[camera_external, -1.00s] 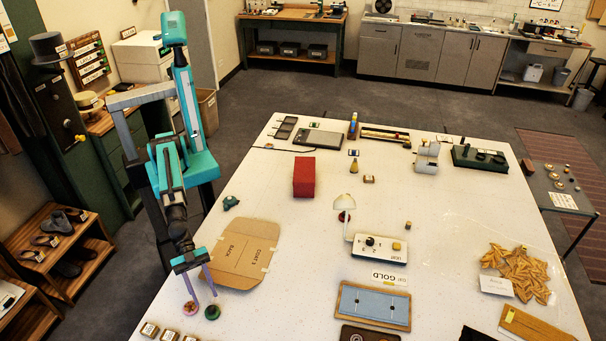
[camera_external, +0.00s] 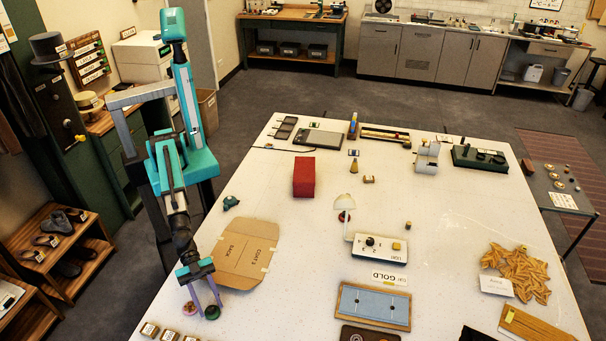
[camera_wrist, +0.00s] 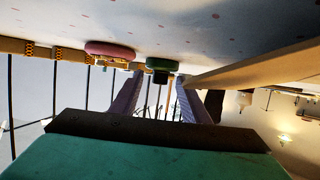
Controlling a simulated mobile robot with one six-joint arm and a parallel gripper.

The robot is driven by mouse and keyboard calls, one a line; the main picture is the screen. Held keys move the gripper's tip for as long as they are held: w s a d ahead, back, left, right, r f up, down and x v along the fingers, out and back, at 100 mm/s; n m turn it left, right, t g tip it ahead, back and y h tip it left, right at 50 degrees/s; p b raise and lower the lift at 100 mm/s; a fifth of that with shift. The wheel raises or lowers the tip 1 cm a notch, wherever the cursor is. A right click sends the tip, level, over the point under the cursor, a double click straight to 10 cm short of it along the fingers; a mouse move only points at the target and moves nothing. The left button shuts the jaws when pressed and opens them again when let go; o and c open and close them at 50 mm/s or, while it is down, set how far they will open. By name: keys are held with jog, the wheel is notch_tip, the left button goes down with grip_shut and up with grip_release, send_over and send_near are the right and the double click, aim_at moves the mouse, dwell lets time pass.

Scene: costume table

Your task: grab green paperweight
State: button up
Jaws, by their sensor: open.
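The green paperweight (camera_external: 212,313) is a small round disc on the near left of the white table. In the wrist view, the green paperweight (camera_wrist: 162,65) appears between and just beyond the fingertips (camera_wrist: 158,78), and the pink disc (camera_wrist: 110,50) is beside the left finger. I cannot tell whether a finger touches either disc.
Several small labelled blocks (camera_external: 168,335) line the near left table edge. A flat cardboard piece (camera_external: 245,254) lies behind the gripper, with a teal object (camera_external: 231,202) and a red box (camera_external: 304,176) farther back.

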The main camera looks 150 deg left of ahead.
grip_shut()
jog(key=shift+r, duration=0.15)
jog(key=shift+r+b, duration=0.65)
jog(key=shift+r, duration=1.05)
jog(key=s, duration=0.2)
jog(key=s+b, duration=0.1)
jog(key=s, duration=0.4)
jog(key=shift+s+a+r+b, duration=0.3)
jog(key=shift+s+a+b, duration=0.1)
jog(key=shift+s+f+b, duration=0.1)
jog(key=shift+s+b, duration=0.05)
jog(key=shift+b, duration=0.75)
jog(key=shift+b, duration=0.4)
